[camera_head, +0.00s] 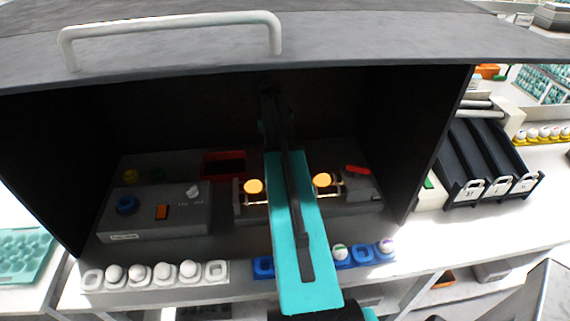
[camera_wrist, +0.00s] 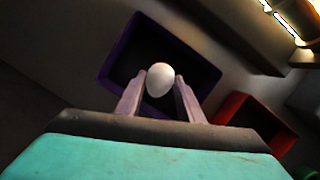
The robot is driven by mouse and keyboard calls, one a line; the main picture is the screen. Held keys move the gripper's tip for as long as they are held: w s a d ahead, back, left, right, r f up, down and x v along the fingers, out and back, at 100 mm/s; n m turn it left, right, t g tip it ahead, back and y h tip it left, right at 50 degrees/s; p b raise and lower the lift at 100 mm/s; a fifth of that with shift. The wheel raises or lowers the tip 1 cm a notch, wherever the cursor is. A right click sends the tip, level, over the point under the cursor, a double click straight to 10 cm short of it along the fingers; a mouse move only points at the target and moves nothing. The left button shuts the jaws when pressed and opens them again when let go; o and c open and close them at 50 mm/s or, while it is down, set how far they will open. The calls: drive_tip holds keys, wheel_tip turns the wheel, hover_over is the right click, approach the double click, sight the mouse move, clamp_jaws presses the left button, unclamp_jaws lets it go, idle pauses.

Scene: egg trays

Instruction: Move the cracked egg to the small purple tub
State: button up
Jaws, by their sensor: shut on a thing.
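My gripper (camera_wrist: 160,90) is shut on a white egg (camera_wrist: 159,76) in the wrist view, one finger on each side of it. No crack can be made out on the side that shows. A small purple tub (camera_wrist: 117,44) with a dark inside lies beyond the egg, and the egg appears in front of its opening. The height of the egg above the tub is hard to tell. In the head view my teal arm reaches into the dark box and hides the gripper, the egg and the purple tub.
A red tub (camera_head: 203,164) stands left of my arm, near two glowing lamps (camera_head: 253,186). A grey control box (camera_head: 150,214) is at left. A white row of egg cups (camera_head: 174,283) and a blue row (camera_head: 342,262) line the front. The dark box's walls and roof enclose my arm.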

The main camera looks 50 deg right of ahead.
drive_tip(key=shift+f, duration=0.55)
idle(0.7)
idle(0.3)
drive_tip(key=o, duration=0.7)
drive_tip(key=b+v, duration=0.4)
drive_tip(key=v, duration=1)
drive_tip(key=shift+s+f, duration=0.1)
idle(0.4)
